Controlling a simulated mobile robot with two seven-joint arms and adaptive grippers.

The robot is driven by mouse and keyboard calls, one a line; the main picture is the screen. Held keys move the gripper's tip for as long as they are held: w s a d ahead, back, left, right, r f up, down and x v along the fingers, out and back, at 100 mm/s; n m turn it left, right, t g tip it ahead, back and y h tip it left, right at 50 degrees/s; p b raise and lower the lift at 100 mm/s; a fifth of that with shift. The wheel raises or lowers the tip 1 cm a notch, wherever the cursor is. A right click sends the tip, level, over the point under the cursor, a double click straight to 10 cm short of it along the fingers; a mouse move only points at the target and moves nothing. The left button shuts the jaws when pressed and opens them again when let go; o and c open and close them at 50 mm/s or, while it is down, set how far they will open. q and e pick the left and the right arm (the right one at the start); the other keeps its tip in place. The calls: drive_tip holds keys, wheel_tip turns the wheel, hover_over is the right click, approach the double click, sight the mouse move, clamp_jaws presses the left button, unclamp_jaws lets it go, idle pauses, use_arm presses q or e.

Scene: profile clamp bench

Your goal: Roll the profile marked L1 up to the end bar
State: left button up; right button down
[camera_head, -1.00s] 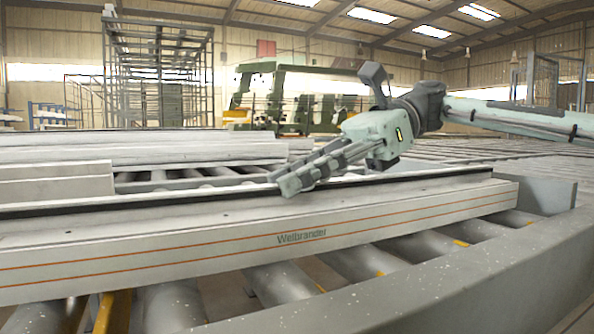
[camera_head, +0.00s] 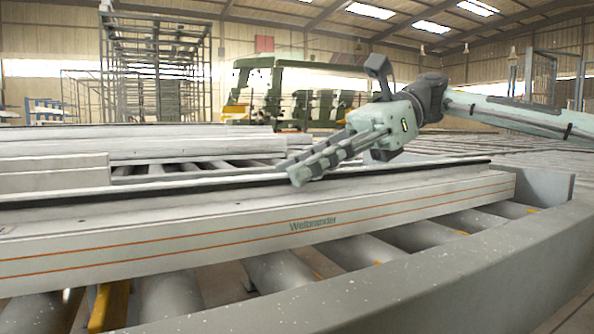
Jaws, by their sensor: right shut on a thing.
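A long pale profile (camera_head: 400,207) with orange stripes and dark lettering lies on the grey rollers and runs across the picture. No L1 mark is readable on it. A grey upright plate (camera_head: 546,184), apparently the end bar, stands at the profile's right end; in the picture they meet, but I cannot tell whether they touch. My right gripper (camera_head: 290,172) reaches in from the right, its fingers slanting down to the profile's dark-edged top. It is shut on the profile, though the fingertip contact is hard to make out. My left gripper is out of view.
Grey rollers (camera_head: 277,276) show below the profile. A thick grey frame rail (camera_head: 400,285) crosses the near right. More pale profiles (camera_head: 190,146) lie behind on the left. A green vehicle-like frame (camera_head: 275,95) and tall racks stand farther back.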

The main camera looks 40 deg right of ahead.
drive_tip(key=shift+s+d+b, duration=0.2)
drive_tip(key=shift+d+b, duration=0.25)
drive_tip(key=shift+d, duration=0.45)
drive_tip(key=c, duration=1.4)
unclamp_jaws()
drive_tip(key=shift+o, duration=0.2)
drive_tip(key=shift+d, duration=0.15)
wheel_tip(320, 180, up, 5)
hover_over(387, 165)
drive_tip(key=shift+f, duration=0.2)
